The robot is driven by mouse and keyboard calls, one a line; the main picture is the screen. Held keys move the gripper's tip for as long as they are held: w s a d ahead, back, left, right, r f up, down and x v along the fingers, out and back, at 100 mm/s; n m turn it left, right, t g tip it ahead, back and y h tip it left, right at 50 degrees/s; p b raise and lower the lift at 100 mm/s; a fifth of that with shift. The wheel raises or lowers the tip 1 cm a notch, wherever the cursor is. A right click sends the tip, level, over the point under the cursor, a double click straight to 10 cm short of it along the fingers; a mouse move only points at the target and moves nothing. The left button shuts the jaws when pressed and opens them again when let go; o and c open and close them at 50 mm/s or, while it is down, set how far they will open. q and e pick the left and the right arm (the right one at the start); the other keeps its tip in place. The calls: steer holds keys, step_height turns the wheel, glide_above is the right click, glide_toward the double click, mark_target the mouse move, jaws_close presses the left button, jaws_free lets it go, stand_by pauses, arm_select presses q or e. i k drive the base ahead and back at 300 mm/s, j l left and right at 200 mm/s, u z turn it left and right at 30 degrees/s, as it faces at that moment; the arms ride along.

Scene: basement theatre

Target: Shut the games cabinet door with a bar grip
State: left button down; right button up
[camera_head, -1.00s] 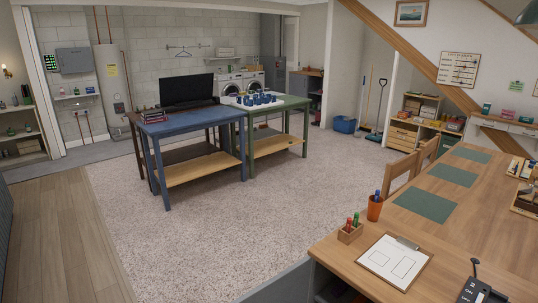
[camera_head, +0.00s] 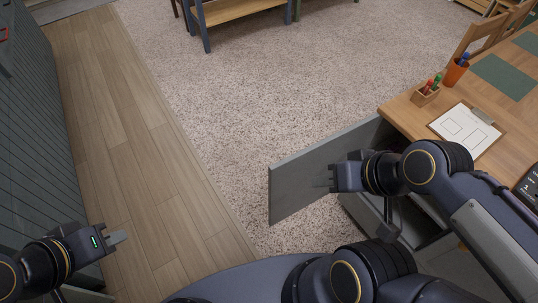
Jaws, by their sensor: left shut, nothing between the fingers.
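The games cabinet door (camera_head: 292,183) is a flat grey panel. It stands open, jutting out to the left from the cabinet (camera_head: 428,228) under the wooden table. The cabinet's dark opening shows partly behind my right arm. My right gripper (camera_head: 327,179) is in front of the door's middle, with its fingers pointing left. I cannot tell whether the fingers touch the door or how far apart they are. No handle shows clearly on the door. My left gripper (camera_head: 118,238) is shut and empty at the lower left, above the wood floor and well away from the door.
The wooden table (camera_head: 405,108) carries a clipboard (camera_head: 465,127), a pen box (camera_head: 425,95) and an orange cup (camera_head: 455,70). A dark slatted wall or unit (camera_head: 38,130) stands at the left. The carpet (camera_head: 230,90) beyond the door is clear.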

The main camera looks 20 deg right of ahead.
mark_target(291, 190)
steer(key=i+j+u, duration=0.45)
steer(key=i+u, duration=0.15)
steer(key=i, duration=0.2)
steer(key=i+z, duration=0.15)
steer(key=z, duration=0.25)
steer(key=i+z, duration=0.2)
steer(key=z, duration=0.15)
steer(key=i+j+z, duration=0.1)
steer(key=z, duration=0.3)
steer(key=i+z, duration=0.1)
steer(key=z, duration=0.3)
steer(key=i+j+z, duration=0.1)
steer(key=z, duration=0.35)
steer(key=i+j+z, duration=0.1)
steer(key=z, duration=0.3)
steer(key=j+z, duration=0.1)
steer(key=z, duration=0.3)
steer(key=i+j+z, duration=0.1)
steer(key=z, duration=0.35)
steer(key=j+z, duration=0.25)
steer(key=z, duration=0.15)
steer(key=j+z, duration=0.3)
steer(key=k+l+u, duration=0.1)
steer(key=k+u, duration=0.15)
steer(key=k, duration=0.1)
